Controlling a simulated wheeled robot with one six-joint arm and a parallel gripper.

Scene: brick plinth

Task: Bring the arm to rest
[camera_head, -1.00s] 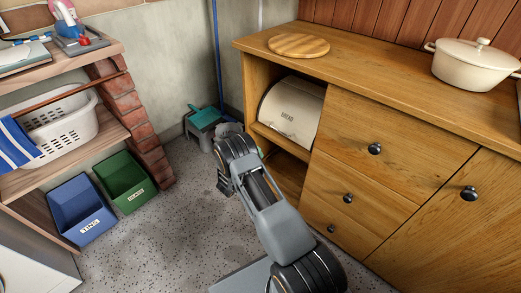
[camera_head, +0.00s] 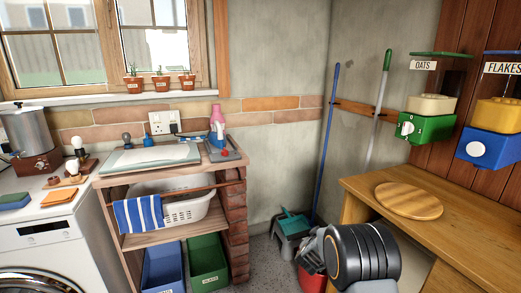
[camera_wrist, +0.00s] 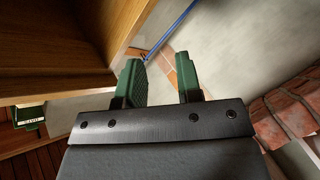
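My gripper (camera_wrist: 160,80) shows in the wrist view as two green fingers held apart. Nothing is between them, and they touch nothing that I can see. Beyond the fingertips are the pale wall and a blue pole (camera_wrist: 172,38). In the head view my arm shows only as a dark, ringed joint and grey link at the lower right, in front of the wooden cabinet.
The wooden cabinet (camera_head: 465,225), with a round board (camera_head: 408,201) on it, stands close at right. A brick-sided shelf unit (camera_head: 237,225) is left of the arm. A blue-handled pole (camera_head: 327,140) and teal dustpan (camera_head: 292,223) stand in the corner. Little floor shows.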

